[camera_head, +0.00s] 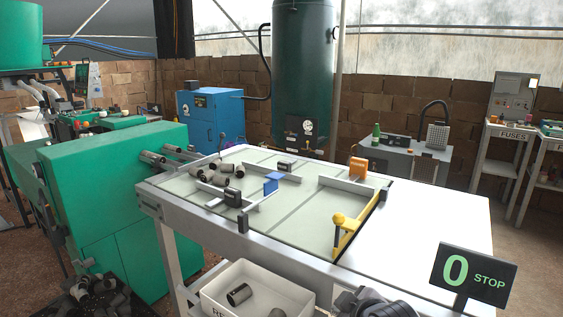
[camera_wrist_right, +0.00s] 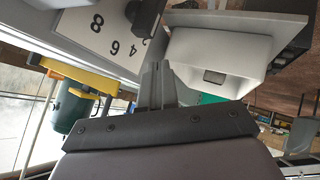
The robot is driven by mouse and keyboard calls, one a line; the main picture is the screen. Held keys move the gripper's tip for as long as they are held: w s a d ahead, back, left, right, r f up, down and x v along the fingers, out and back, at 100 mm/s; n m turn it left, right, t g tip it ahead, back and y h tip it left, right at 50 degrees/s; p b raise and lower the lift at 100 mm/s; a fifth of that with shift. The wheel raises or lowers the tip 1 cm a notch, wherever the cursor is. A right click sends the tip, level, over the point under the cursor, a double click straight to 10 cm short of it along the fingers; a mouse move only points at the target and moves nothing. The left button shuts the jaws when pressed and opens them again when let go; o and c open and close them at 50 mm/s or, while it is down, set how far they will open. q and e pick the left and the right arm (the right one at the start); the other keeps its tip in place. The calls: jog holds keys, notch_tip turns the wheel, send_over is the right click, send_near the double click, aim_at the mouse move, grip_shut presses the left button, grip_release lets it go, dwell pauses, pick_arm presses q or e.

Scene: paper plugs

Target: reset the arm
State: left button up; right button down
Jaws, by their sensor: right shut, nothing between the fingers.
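My right gripper (camera_wrist_right: 155,72) is shut and empty in the wrist view, its two dark fingers together. In the head view, a dark part of my right arm shows at the bottom edge, in front of the table. A yellow bar with a round yellow knob (camera_head: 339,219) lies along the right side of the pale sorting surface (camera_head: 300,215). A yellow part (camera_wrist_right: 85,78) also shows in the wrist view, left of the fingers and apart from them. Several grey plugs (camera_head: 221,172) lie at the surface's far left. My left gripper is not in view.
A white bin (camera_head: 222,302) with dark plugs stands at the table's near side. A sign (camera_head: 473,277) reading "0 STOP" stands at the front right. A numbered plate (camera_wrist_right: 108,45) shows in the wrist view. The table's white right part (camera_head: 430,225) is clear.

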jog(key=s+d+f+m+g+h, duration=0.1)
jog(key=s+d+f+m+g, duration=0.2)
jog(key=s, duration=0.8)
jog(key=s+d+f+m+g, duration=0.1)
jog(key=s+d+f+m, duration=0.2)
jog(key=s, duration=0.7)
jog(key=s+d+f+m+g+h, duration=0.1)
jog(key=s+d+f+m+g, duration=0.3)
jog(key=s, duration=0.7)
jog(key=w+a+f+n+t+y, duration=0.1)
jog(key=w+a+f+n+t, duration=0.1)
jog(key=w+f+t, duration=0.4)
jog(key=f+t, duration=0.1)
jog(key=t, duration=0.1)
jog(key=shift+w+f+t+y, duration=0.2)
jog(key=shift+w+t+y, duration=0.15)
jog(key=shift+t+y, duration=0.05)
